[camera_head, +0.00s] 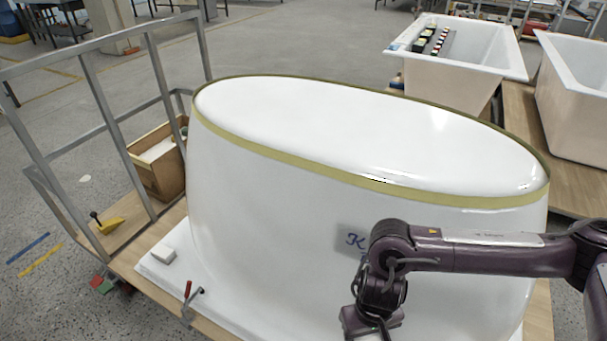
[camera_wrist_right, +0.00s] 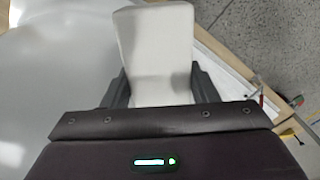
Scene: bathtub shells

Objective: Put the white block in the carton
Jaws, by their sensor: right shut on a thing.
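My right gripper (camera_head: 372,332) is at the bottom edge of the head view, in front of the tub shell, with its fingertips cut off. In the right wrist view my right gripper (camera_wrist_right: 158,82) is shut on a white block (camera_wrist_right: 154,45) that stands out beyond the dark fingers. The held block is not visible in the head view. Another small white block (camera_head: 163,254) lies on the white board at the left foot of the shell. The brown open carton (camera_head: 160,179) stands on the wooden deck behind left, with something pale inside. My left gripper is not in view.
The large white tub shell (camera_head: 270,215) stands upside down between my right arm and the carton. A grey rail frame (camera_head: 100,90) borders the cart on the left. Other tubs (camera_head: 455,78) stand behind right.

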